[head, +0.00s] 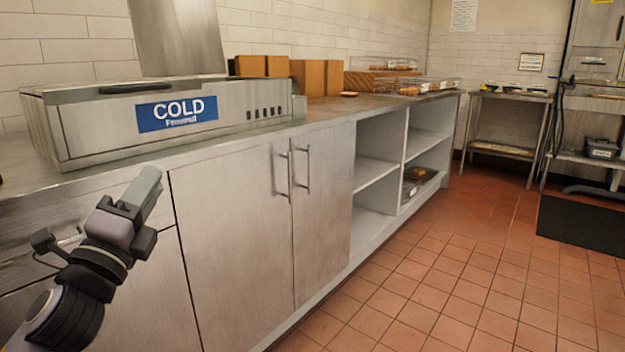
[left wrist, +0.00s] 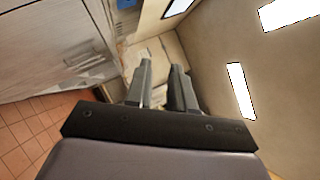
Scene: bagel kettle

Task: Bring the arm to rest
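My left arm comes in at the lower left of the head view, in front of the cabinet. Its gripper (head: 145,190) points up and to the right, below the counter's front edge, and touches nothing that I can see. In the left wrist view the two fingers (left wrist: 162,68) stand apart with a narrow empty gap between them. Nothing is held. My right arm and gripper are not in view.
A steel counter (head: 330,110) with closed cabinet doors runs along the wall. A steel unit marked COLD (head: 85,120) stands on it, near my arm. Open shelves (head: 375,172) are further along. The tiled floor (head: 450,290) to the right is clear.

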